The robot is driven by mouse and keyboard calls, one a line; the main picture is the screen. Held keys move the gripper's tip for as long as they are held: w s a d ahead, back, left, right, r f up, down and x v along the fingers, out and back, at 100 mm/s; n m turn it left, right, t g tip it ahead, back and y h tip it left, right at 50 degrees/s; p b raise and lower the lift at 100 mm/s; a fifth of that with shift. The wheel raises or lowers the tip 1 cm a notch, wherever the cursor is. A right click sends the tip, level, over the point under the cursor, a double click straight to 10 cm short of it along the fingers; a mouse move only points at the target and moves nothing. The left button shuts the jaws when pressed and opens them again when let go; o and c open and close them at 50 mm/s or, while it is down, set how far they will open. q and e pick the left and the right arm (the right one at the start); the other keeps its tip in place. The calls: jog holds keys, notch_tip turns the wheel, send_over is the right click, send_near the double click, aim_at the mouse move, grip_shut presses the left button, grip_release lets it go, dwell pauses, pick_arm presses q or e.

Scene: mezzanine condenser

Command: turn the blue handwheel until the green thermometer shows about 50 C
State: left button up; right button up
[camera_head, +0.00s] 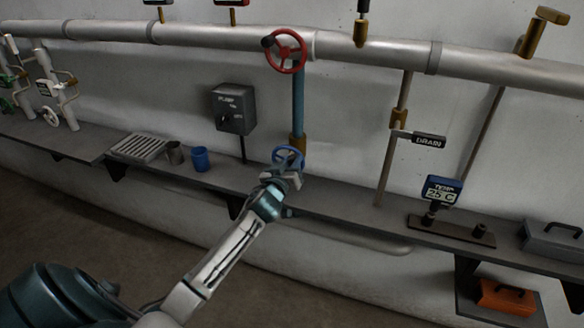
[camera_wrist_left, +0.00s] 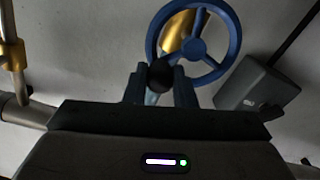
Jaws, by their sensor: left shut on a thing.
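The blue handwheel (camera_head: 288,149) sits at the foot of a blue pipe, just above the shelf. My left gripper (camera_head: 285,171) reaches it from the front. In the left wrist view the fingers (camera_wrist_left: 160,78) are shut on the dark knob at the lower left of the wheel's rim (camera_wrist_left: 237,38). A brass fitting shows behind the wheel. A display marked TEMP (camera_head: 442,190) reads 25 C; its housing looks blue. I see no clearly green thermometer. My right gripper is not in view.
A red handwheel (camera_head: 286,51) is above on the same pipe. A grey PUMP box (camera_head: 233,108) hangs to the left. A blue cup (camera_head: 200,159) and a metal cup (camera_head: 174,153) stand on the shelf. A DRAIN sign (camera_head: 428,141) and an orange box (camera_head: 506,297) are to the right.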

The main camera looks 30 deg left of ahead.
pick_arm(q)
jog(key=o, duration=1)
jog(key=shift+s, duration=0.1)
jog(key=shift+s+d+f, duration=0.1)
jog(key=shift+s+f, duration=0.05)
jog(key=shift+s, duration=0.1)
jog(key=b+v, duration=0.4)
jog(key=v, duration=0.6)
jog(key=shift+d, duration=0.1)
